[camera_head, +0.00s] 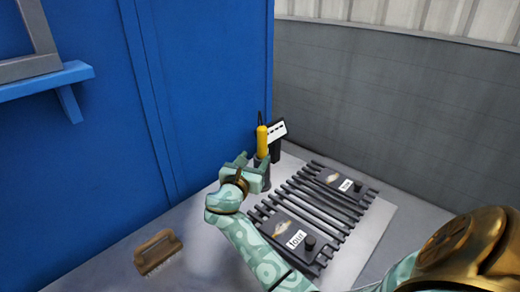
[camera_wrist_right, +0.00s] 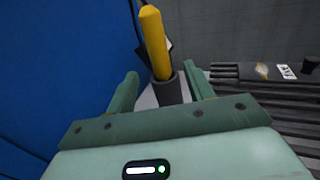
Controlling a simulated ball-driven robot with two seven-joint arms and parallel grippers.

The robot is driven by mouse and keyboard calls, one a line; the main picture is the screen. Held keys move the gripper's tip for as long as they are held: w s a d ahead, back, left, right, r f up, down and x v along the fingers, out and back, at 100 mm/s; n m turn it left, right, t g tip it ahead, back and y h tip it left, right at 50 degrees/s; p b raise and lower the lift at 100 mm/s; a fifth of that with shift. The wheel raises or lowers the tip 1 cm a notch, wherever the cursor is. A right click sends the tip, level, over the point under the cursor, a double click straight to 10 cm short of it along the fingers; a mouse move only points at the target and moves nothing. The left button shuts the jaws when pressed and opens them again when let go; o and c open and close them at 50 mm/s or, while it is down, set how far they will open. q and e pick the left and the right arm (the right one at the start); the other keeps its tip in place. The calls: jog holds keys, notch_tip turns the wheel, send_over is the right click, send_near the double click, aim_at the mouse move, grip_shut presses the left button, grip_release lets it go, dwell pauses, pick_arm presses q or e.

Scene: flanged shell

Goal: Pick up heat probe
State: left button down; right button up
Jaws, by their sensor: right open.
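The heat probe (camera_head: 262,141) has a yellow handle and a thin dark tip pointing up. It stands upright in a dark cylindrical holder (camera_head: 264,173) near the blue wall. In the right wrist view the yellow handle (camera_wrist_right: 154,42) rises from the dark holder (camera_wrist_right: 167,90), straight ahead of the jaws. My right gripper (camera_head: 252,163) is at the holder, just below the yellow handle. In the wrist view its two green fingers (camera_wrist_right: 158,92) are spread apart, with the holder and probe between or just beyond them. My left gripper is not in view.
A dark device with a white label (camera_head: 277,131) stands right behind the probe. Black slatted racks with labelled boxes (camera_head: 315,215) lie to the right. A wooden brush (camera_head: 158,251) lies at the front left. A blue wall (camera_head: 200,90) and shelf (camera_head: 45,82) bound the left.

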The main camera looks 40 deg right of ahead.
aim_at(260, 148)
jog(key=x, duration=0.3)
jog(key=shift+w+d, duration=0.1)
jog(key=shift+d, duration=0.05)
jog(key=b+x, duration=0.2)
jog(key=x, duration=0.2)
jog(key=shift+w+d+f, duration=0.15)
jog(key=shift+w+d, duration=0.25)
jog(key=shift+d, duration=0.1)
jog(key=shift+r, duration=0.2)
jog(key=c, duration=1.1)
